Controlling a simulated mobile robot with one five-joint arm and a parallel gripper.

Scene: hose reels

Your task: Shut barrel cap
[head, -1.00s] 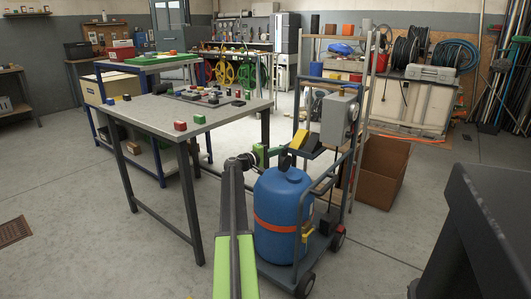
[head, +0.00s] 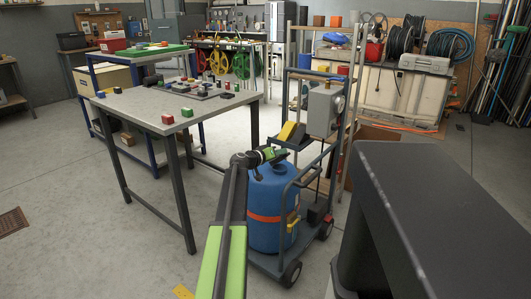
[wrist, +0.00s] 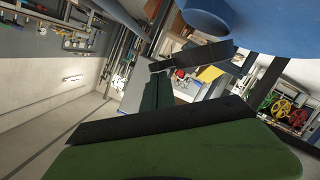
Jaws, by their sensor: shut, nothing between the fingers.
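The blue barrel (head: 272,220) with an orange band stands upright on a grey cart. Its blue top also fills the upper right of the wrist view (wrist: 265,22). My gripper (head: 284,153) is shut and empty, just above the barrel's top in the head view. In the wrist view its green and dark parts cross the bottom and middle.
The grey cart (head: 262,262) has an upright frame with a grey box (head: 322,108) behind the barrel. A workbench (head: 150,101) with small blocks stands to the left. A large dark surface (head: 415,205) fills the right foreground. The floor at left is open.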

